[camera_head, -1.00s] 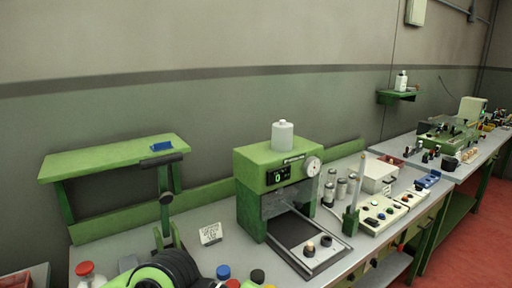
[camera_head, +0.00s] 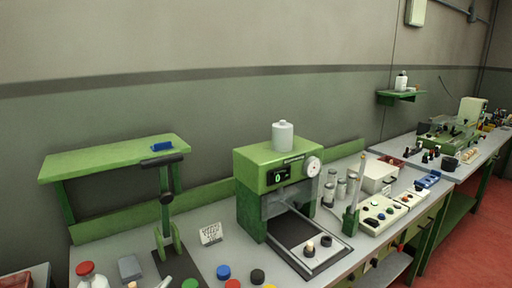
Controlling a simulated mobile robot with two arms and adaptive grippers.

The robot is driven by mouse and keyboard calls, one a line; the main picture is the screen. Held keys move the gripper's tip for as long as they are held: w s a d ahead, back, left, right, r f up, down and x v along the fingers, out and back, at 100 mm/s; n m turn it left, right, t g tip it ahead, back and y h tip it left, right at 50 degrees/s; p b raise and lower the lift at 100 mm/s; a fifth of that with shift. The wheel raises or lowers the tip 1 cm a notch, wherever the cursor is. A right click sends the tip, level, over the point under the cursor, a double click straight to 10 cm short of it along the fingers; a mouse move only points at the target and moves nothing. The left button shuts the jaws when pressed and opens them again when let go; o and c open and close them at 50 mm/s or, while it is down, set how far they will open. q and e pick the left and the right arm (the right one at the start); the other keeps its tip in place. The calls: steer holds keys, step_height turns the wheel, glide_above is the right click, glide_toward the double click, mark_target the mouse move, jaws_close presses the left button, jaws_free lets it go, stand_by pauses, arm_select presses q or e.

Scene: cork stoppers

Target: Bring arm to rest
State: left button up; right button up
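Neither of my grippers shows in the head view, and no part of my arms is clearly visible. On the front plate of the green machine (camera_head: 262,170) stands a small light-topped piece (camera_head: 310,247), perhaps a cork stopper, with a dark round piece (camera_head: 326,241) beside it. A green lever press (camera_head: 166,215) with a black handle stands on the bench at left. Several coloured caps lie along the bench's front edge, including a blue one (camera_head: 223,272) and a black one (camera_head: 257,276).
A green raised shelf (camera_head: 105,158) carries a blue item (camera_head: 162,147). A small sign (camera_head: 211,234) stands between press and machine. Metal canisters, a white box (camera_head: 378,176) and a button panel (camera_head: 380,213) fill the right. A red-capped bottle (camera_head: 88,275) is at lower left.

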arm_select(q)
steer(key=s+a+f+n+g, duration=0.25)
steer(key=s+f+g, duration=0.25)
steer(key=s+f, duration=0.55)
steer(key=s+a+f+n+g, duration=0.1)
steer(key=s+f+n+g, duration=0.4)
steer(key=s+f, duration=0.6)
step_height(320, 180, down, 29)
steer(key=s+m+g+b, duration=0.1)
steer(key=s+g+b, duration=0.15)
steer(key=b, duration=0.25)
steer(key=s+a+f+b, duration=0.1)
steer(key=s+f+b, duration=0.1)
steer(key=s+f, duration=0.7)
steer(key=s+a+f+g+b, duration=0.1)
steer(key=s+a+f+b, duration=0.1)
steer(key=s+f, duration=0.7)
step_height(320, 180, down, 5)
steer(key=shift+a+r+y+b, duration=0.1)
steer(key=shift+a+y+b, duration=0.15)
steer(key=shift+b, duration=0.25)
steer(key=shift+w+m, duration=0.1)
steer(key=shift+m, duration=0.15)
